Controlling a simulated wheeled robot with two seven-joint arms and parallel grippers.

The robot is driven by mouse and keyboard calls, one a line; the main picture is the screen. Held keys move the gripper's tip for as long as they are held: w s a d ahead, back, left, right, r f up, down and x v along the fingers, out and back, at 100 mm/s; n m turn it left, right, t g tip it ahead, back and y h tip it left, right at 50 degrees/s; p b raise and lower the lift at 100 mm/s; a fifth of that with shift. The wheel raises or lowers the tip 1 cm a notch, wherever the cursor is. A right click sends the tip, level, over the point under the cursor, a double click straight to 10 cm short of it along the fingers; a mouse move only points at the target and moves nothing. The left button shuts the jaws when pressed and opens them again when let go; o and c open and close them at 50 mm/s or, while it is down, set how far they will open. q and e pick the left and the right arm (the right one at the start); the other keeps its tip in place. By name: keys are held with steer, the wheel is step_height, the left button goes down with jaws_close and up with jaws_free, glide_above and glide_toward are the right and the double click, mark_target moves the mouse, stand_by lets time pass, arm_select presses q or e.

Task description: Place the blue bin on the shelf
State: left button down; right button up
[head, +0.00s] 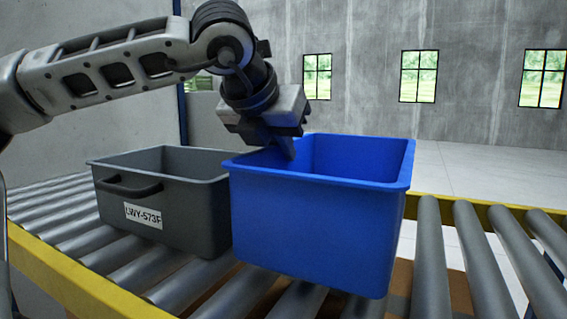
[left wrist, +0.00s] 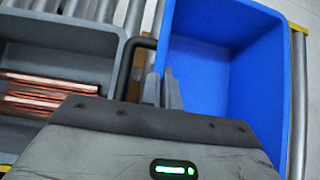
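The blue bin (head: 310,228) stands upright on the roller conveyor, empty as far as I can see. It also shows in the left wrist view (left wrist: 228,60). My left gripper (head: 287,149) points down at the bin's left rim from above, with a fingertip showing against the inner side. In the left wrist view its two fingers (left wrist: 173,92) are close together at that rim. I cannot tell whether they pinch the wall. My right gripper is in neither view. No shelf can be made out clearly.
A grey bin (head: 165,210) labelled LWY-573F stands close left of the blue bin. It holds copper tubes (left wrist: 45,95). The roller conveyor (head: 433,250) has bare rollers to the right. A yellow rail (head: 85,280) runs along its front edge.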

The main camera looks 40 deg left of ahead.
mark_target(283, 166)
arm_select(q)
steer(key=f, duration=0.3)
steer(key=shift+w+f, duration=0.2)
steer(key=shift+f+b, duration=0.25)
steer(key=shift+b, duration=0.1)
steer(key=c, duration=1.6)
jaws_free()
steer(key=shift+r, duration=0.1)
steer(key=shift+c, duration=0.2)
